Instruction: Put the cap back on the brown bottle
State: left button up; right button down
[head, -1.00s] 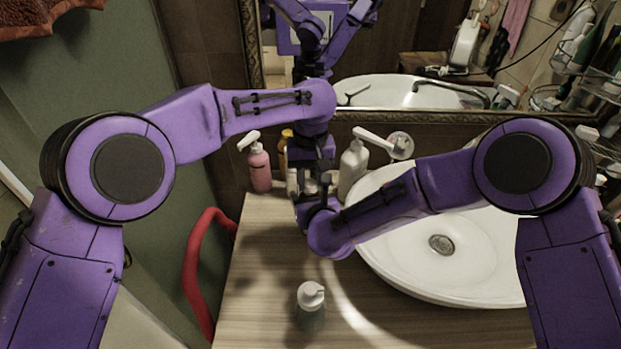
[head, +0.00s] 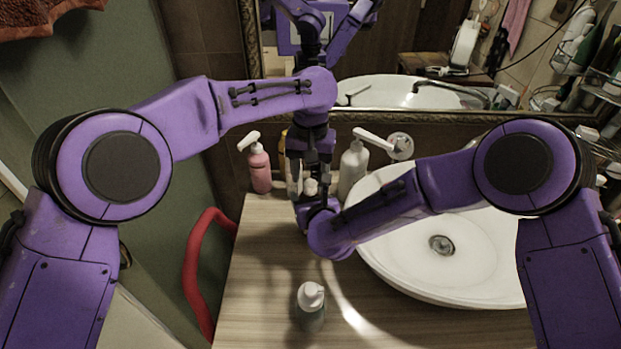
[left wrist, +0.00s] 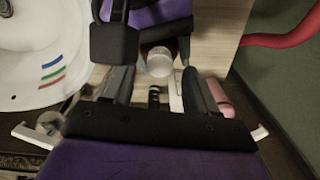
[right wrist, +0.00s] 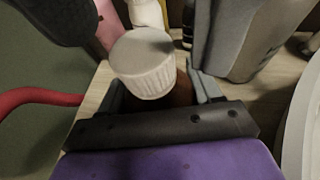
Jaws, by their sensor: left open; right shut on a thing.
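The brown bottle (right wrist: 182,95) is mostly hidden; its brown side shows between the fingers of my right gripper (right wrist: 160,88), which is shut on it. The white ribbed cap (right wrist: 143,63) sits on top of the bottle in the right wrist view. It also shows from above in the left wrist view (left wrist: 159,62). I cannot tell whether it is fully seated. My left gripper (head: 312,160) is open and empty above the right gripper, its fingers apart from the cap. In the head view the arms largely hide the bottle.
A pink pump bottle (head: 260,168) and a white pump bottle (head: 352,168) stand along the back of the wooden counter (head: 262,265). A pump bottle (head: 311,305) stands at the front. A white basin (head: 470,270) is on the right, a red rail (head: 197,265) on the left.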

pick_arm(q)
jog(key=shift+r, duration=1.3)
jog(key=shift+c, duration=0.4)
notch_tip(320, 180, up, 3)
jog(key=shift+r+n, duration=0.15)
jog(key=shift+n, duration=0.85)
notch_tip(320, 180, down, 8)
jog(key=shift+f, duration=0.1)
grip_shut()
jog(key=shift+m, duration=1.6)
jog(key=shift+o, duration=0.3)
grip_release()
